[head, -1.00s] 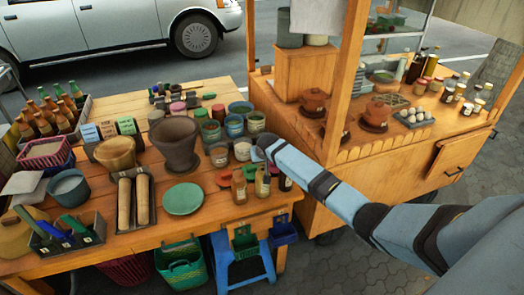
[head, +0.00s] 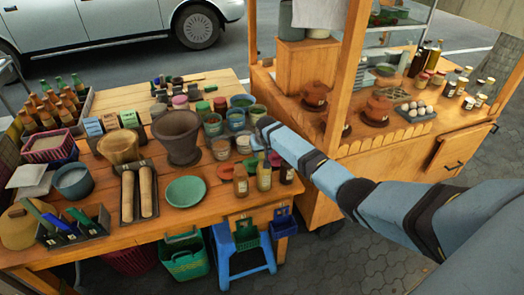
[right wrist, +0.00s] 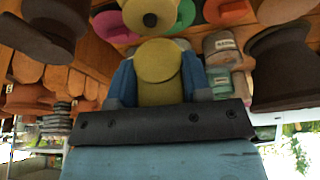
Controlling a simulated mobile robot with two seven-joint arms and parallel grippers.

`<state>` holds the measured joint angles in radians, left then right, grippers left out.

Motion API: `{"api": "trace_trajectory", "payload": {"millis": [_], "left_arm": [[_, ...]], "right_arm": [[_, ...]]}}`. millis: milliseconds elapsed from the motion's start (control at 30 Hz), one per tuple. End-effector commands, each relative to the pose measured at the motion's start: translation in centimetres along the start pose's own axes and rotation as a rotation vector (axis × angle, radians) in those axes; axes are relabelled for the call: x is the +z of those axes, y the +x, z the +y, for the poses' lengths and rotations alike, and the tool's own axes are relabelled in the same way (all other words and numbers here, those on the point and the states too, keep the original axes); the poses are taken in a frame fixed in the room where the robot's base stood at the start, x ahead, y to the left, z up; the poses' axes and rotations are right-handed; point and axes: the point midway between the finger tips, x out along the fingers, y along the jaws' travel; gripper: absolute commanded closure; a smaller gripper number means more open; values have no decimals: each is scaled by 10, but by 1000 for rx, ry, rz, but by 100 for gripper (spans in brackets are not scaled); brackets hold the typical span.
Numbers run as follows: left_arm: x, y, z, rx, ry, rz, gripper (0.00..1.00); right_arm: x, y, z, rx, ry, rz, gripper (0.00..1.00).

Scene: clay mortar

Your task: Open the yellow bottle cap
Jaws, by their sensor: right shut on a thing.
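My right gripper (head: 264,143) reaches in from the right at the bottle's top. In the right wrist view its blue fingers (right wrist: 158,85) are on both sides of the bottle's upper part, shut on it. The exact contact is hidden in the head view. My left gripper is not in view.
Cups of spices (head: 220,149) stand behind the bottles. A large clay mortar (head: 178,135) and a green plate (head: 186,192) are to the left on the wooden table (head: 150,232). A wooden food cart (head: 340,190) stands to the right.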

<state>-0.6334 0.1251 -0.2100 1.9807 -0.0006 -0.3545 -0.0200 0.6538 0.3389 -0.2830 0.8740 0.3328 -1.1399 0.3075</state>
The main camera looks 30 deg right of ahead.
Motion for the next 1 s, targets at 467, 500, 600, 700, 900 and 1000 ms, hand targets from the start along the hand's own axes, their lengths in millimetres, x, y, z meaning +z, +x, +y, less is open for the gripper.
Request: {"api": "trace_trajectory", "payload": {"millis": [467, 500, 600, 700, 900, 1000], "left_arm": [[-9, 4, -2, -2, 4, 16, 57], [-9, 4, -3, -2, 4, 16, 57], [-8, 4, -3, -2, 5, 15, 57], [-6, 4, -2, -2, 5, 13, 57], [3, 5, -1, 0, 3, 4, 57], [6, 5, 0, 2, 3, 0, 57]], "right_arm": [[0, -10, 0, 0, 0, 1, 49], [0, -16, 0, 0, 0, 3, 49], [0, -33, 0, 0, -2, 3, 49], [0, -57, 1, 0, -1, 4, 49], [0, -101, 0, 0, -1, 3, 49], [1, -118, 0, 1, 0, 2, 49]]}}
